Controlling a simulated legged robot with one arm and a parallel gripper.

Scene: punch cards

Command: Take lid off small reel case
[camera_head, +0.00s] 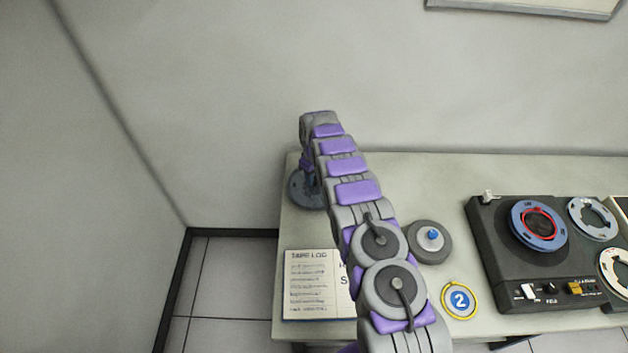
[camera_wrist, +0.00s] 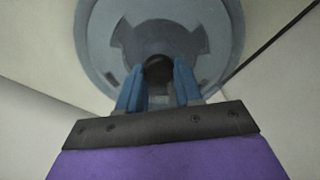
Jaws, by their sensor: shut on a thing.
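A round blue-grey disc (camera_head: 302,192) is at the far left of the table, partly hidden behind my arm. In the wrist view the disc (camera_wrist: 110,45) shows darker cut-outs around a dark centre. My gripper (camera_wrist: 159,80) has its blue fingers at that centre, shut on the disc's middle part. The fingertips are hidden in the head view. I cannot tell whether the disc is lifted or resting. A round grey case (camera_head: 428,246) with a blue knob on top stands right of my arm, apart from my gripper.
An open tape log book (camera_head: 309,285) lies at the table's front left, partly covered by my arm. A round badge marked 2 (camera_head: 460,301) lies near the front edge. A dark tape machine (camera_head: 500,262) with reels stands at the right. Walls are behind and left.

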